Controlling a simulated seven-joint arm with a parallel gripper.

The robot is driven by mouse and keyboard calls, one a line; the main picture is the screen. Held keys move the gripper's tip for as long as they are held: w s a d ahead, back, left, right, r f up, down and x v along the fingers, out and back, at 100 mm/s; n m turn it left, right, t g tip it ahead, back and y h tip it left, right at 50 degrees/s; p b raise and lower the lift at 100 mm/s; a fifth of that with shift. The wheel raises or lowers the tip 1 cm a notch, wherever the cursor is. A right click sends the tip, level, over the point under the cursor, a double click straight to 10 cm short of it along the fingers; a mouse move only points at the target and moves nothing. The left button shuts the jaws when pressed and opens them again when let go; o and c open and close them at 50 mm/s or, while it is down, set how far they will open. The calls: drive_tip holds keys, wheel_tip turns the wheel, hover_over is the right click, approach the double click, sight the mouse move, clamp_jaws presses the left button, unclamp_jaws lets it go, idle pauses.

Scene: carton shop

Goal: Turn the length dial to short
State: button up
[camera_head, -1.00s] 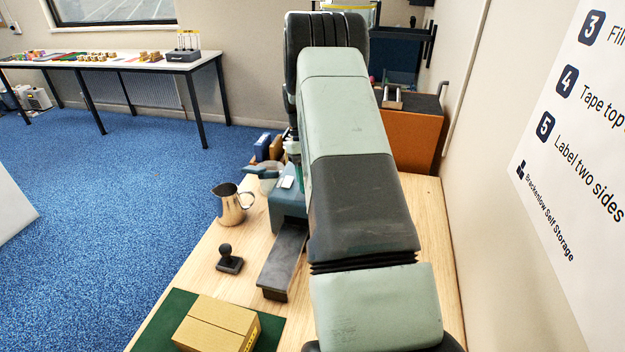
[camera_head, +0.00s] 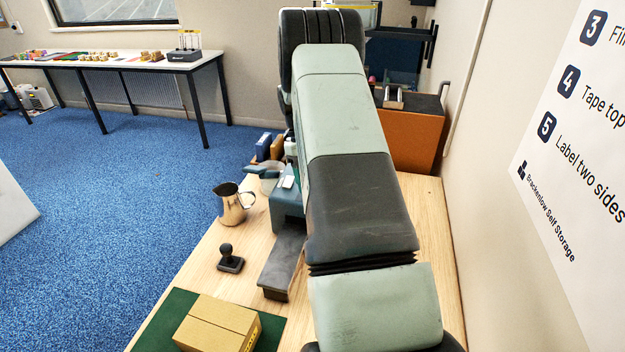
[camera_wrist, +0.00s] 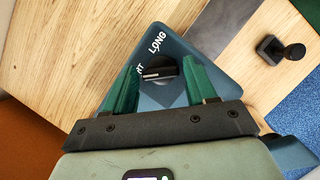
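The black length dial (camera_wrist: 156,64) sits on a blue-teal sloped panel (camera_wrist: 208,58) in the wrist view. Its white mark lies towards the left of the picture. The word LONG is readable above the dial; of the other label only "RT" shows, the rest hidden by a finger. My gripper (camera_wrist: 161,66) has its two green fingers apart, one on each side of the dial. I cannot tell whether they touch it. In the head view the teal machine (camera_head: 286,207) stands on the wooden bench, partly behind my arm, which hides the dial and fingers.
A metal jug (camera_head: 231,207) and a black hand stamp (camera_head: 230,260) stand left of the machine; the stamp also shows in the wrist view (camera_wrist: 280,50). A carton (camera_head: 215,325) lies on a green mat (camera_head: 155,335) in front. A wall rises close on the right.

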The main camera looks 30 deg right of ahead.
drive_tip(key=shift+o, duration=1)
drive_tip(key=v, duration=1)
drive_tip(key=shift+w+r, duration=0.2)
drive_tip(key=shift+r, duration=0.15)
drive_tip(key=shift+f, duration=0.1)
drive_tip(key=x, duration=1)
drive_tip(key=shift+s+f, duration=0.25)
drive_tip(key=shift+f, duration=0.1)
drive_tip(key=shift+w+r, duration=0.1)
drive_tip(key=shift+r, duration=0.05)
